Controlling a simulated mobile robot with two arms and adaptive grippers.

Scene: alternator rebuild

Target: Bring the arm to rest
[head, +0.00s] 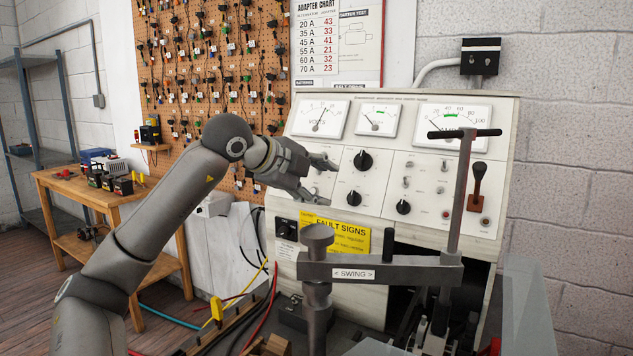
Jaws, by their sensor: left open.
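My left arm comes in from the left and reaches up in front of the test bench. Its gripper (322,181) is open and empty, with the fingertips pointing right. In the picture the fingers lie over the left part of the control panel (335,207), left of the black knobs. I cannot tell whether a fingertip touches the panel. My right gripper is not in the picture.
A swing clamp arm (385,270) with a tall T-handle (461,190) stands before the bench, right of my gripper. A pegboard (190,60) with hanging adapters is behind. A wooden side table (75,186) stands left. Cables and a yellow clip (216,309) lie below.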

